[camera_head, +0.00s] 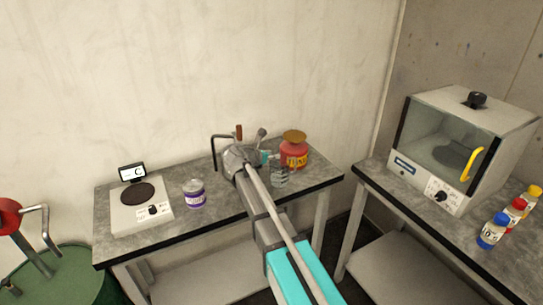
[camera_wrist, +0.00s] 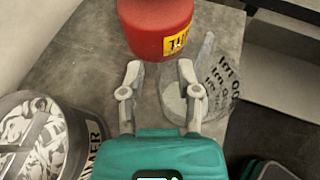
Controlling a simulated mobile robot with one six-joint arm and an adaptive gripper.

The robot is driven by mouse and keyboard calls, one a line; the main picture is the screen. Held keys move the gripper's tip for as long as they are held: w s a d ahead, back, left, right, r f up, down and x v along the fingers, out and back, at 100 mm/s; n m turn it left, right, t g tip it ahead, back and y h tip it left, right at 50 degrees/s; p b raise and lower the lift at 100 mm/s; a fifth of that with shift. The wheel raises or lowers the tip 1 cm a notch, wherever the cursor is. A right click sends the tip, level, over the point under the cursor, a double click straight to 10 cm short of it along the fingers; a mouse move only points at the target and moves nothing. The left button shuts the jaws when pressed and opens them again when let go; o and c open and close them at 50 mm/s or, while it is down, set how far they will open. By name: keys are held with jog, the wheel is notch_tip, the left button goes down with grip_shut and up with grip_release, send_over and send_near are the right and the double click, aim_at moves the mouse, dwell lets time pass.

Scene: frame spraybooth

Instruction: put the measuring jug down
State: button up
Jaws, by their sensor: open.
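The measuring jug (camera_wrist: 224,82) is clear, with dark printed markings. It stands on the grey worktop at the right of the wrist view and also shows near the bench's right end in the head view (camera_head: 279,179). My gripper (camera_wrist: 160,68) is open, its two fingers apart. The right finger overlaps the jug's left side in the picture; whether it touches is unclear. Part of the jug, perhaps its handle, seems to show between the fingers.
A red thinner tin (camera_head: 294,154) stands just beyond the jug, and close ahead in the wrist view (camera_wrist: 155,25). A purple-labelled can (camera_head: 194,193) and a scale (camera_head: 140,208) stand to the left. The bench's right edge is near. A second bench holds a glass-fronted cabinet (camera_head: 462,150).

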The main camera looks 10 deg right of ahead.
jog(key=p+v, duration=0.4)
jog(key=v, duration=0.8)
dwell(0.5)
jog(key=s+d+f+m+g+y, duration=0.3)
jog(key=s+m, duration=0.5)
jog(key=s+d+f+m+g+y, duration=0.2)
jog(key=s+d+f+m+y, duration=0.1)
jog(key=s+m, duration=0.6)
jog(key=s+d+f+m+g+y, duration=0.3)
jog(key=s+d+f+m+y, duration=0.1)
jog(key=s+m, duration=0.4)
jog(key=shift+f+m+g+y, duration=0.3)
jog(key=shift+f+m, duration=0.3)
jog(key=shift+f, duration=0.05)
jog(key=shift+s+r+p, duration=0.1)
jog(key=shift+s+p, duration=0.05)
jog(key=shift+p, duration=0.2)
